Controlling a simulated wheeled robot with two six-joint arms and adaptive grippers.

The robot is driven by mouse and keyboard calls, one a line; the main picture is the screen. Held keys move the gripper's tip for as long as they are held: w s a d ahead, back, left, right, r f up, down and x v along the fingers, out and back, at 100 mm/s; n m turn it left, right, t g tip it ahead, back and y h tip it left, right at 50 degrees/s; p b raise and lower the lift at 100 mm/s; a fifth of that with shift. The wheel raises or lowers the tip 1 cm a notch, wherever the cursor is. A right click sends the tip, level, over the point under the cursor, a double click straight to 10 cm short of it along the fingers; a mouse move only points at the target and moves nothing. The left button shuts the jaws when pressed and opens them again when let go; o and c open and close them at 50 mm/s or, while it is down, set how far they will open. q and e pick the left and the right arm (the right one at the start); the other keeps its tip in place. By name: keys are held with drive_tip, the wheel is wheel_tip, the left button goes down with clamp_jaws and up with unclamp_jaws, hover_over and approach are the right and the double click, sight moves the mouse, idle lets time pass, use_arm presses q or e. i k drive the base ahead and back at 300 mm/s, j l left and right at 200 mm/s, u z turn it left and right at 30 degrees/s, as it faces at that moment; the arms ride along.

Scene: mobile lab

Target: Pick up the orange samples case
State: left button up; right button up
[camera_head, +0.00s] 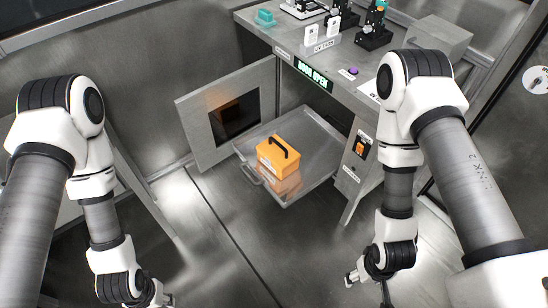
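The orange samples case (272,160) sits upright on a pulled-out metal tray (312,172) below the lab bench, in the middle of the head view. It has a black handle on top. My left gripper (168,299) is at the bottom edge, low and left of the case, mostly cut off by the frame. My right gripper (350,281) is low and right of the case, partly hidden behind its own wrist. Both grippers are well apart from the case. Their finger openings are too small and hidden to read.
An open metal door (232,115) with a dark window stands left of the tray. The bench (350,60) above holds microscopes (373,28), a teal item (265,18) and a purple button (353,71). A lit green sign (313,74) is on its front edge. Floor (235,235) before the tray is clear.

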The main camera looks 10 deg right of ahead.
sight(279, 158)
drive_tip(key=i+l, duration=0.15)
drive_tip(key=l, duration=0.2)
drive_tip(key=i+l, duration=0.15)
drive_tip(key=l, duration=0.25)
drive_tip(key=i+l, duration=0.2)
drive_tip(key=l, duration=0.15)
drive_tip(key=i+l, duration=0.15)
drive_tip(key=l, duration=0.2)
drive_tip(key=i+l, duration=0.15)
drive_tip(key=l, duration=0.25)
drive_tip(key=i+l, duration=0.15)
drive_tip(key=l, duration=0.2)
drive_tip(key=z, duration=0.05)
